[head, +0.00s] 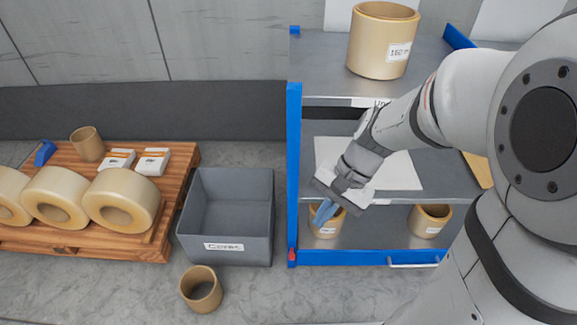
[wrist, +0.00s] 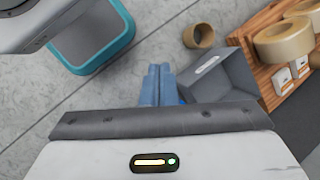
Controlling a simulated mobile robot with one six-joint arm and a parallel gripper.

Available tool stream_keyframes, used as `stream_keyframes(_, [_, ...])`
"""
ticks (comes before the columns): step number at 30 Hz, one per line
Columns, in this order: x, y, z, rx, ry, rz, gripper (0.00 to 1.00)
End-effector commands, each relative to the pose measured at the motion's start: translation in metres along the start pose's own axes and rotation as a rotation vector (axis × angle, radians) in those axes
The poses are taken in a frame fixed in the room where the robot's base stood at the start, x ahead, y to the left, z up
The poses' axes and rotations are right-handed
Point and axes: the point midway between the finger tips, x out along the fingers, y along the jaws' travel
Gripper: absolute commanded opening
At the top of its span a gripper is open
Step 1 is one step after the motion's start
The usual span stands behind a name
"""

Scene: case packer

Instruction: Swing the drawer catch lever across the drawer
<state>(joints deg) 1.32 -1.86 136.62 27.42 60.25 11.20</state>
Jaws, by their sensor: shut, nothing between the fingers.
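A small red lever (head: 291,254), which looks like the drawer catch, sits low on the left blue post of the shelf unit in the head view. It looks upright, at the left end of the blue drawer front (head: 345,258). My gripper (head: 319,222) is shut and empty, with blue fingers pointing down and left. In the picture it is above and right of the lever, in front of a tan roll, and apart from the lever. The wrist view shows the two fingers (wrist: 157,78) together. The lever cannot be made out there.
A grey bin labelled Cores (head: 228,253) stands left of the unit. A wooden pallet (head: 178,190) with several rolls is at left. Tan rolls (head: 430,220) sit inside the unit and on top.

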Motion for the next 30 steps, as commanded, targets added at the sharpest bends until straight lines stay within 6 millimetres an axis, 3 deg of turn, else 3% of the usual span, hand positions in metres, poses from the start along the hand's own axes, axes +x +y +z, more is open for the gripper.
stream_keyframes(1, [0.027,-0.004,-0.011,0.086,-0.075,-0.029,0.00])
stream_keyframes(11, [0.140,-0.053,-0.073,0.684,-0.525,-0.233,0.00])
stream_keyframes(18, [0.231,-0.071,-0.141,1.137,-0.819,-0.364,0.00])
stream_keyframes(25, [0.334,-0.058,-0.216,1.571,-1.063,-0.497,0.00])
stream_keyframes(30, [0.419,-0.025,-0.268,1.888,-1.211,-0.616,0.00])
